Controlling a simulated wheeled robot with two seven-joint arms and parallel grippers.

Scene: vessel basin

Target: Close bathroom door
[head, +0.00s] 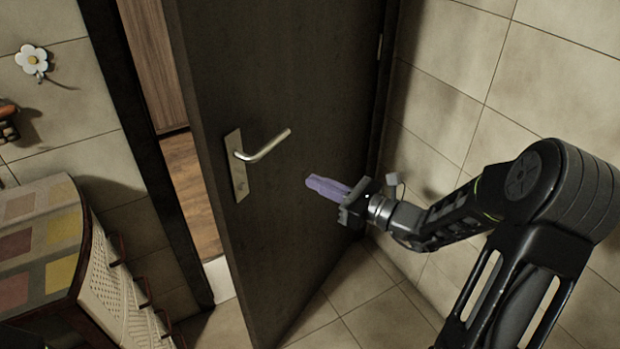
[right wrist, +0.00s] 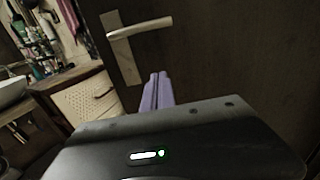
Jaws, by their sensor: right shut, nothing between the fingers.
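The dark bathroom door (head: 290,100) stands ajar in the head view, with a gap at its left edge showing a wooden floor beyond. Its silver lever handle (head: 262,146) sits on a plate near that edge; the handle also shows at the top of the right wrist view (right wrist: 140,29). My right gripper (head: 312,183), with purple fingers, is shut and empty. It is in front of the door, right of and below the handle. I cannot tell whether its fingertips touch the door. My left gripper is not in view.
A cabinet (head: 108,290) with a patterned top and pale woven front stands at lower left, near the door frame (head: 150,165). A tiled wall (head: 520,75) is on the right. Floor tiles (head: 370,295) below the door look clear. The right wrist view shows a sink (right wrist: 12,92).

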